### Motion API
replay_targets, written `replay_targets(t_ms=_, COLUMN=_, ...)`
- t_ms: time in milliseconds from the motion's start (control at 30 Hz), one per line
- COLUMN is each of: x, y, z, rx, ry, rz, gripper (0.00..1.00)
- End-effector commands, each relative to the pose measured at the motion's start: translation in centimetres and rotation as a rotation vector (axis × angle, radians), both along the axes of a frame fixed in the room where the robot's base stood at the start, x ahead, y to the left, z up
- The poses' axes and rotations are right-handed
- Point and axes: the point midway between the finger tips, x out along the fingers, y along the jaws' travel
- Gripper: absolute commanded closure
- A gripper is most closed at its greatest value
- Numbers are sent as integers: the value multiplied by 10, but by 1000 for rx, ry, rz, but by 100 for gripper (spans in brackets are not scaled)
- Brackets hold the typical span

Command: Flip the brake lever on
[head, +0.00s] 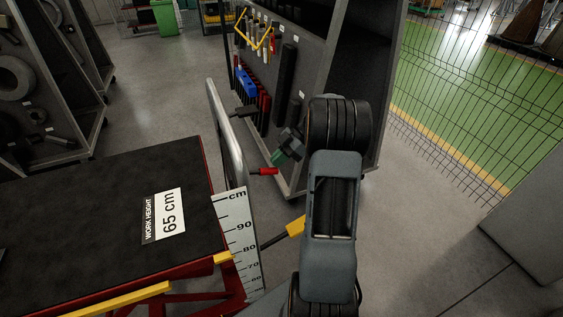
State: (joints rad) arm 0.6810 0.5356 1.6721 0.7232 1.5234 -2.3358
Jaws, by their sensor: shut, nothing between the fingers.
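The lift table (95,195) stands at the left with a dark top, a grey push handle (228,135) and a height scale. A lever with a red grip (264,171) sticks out to the right of the handle. A second lever with a yellow grip (295,228) sticks out lower, beside the scale. No label shows which one is the brake lever. My gripper (279,158) shows small and partly hidden by my arm, with green at its end. It is shut and empty, just above the red grip in the picture. I cannot tell if they touch.
A tool rack (312,75) with hanging tools stands behind the handle. A parts rack (50,85) is at the far left, and a wire fence (480,95) at the right. A grey cabinet (530,215) stands at the right edge. Grey floor is clear between my arm and the fence.

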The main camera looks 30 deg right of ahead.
Motion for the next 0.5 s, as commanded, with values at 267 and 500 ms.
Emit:
replay_targets(t_ms=267, x=2, y=8, z=-26, rx=-3, ry=1, rz=12, gripper=100)
replay_targets(t_ms=500, x=3, y=9, z=-34, rx=-3, ry=2, rz=12, gripper=100)
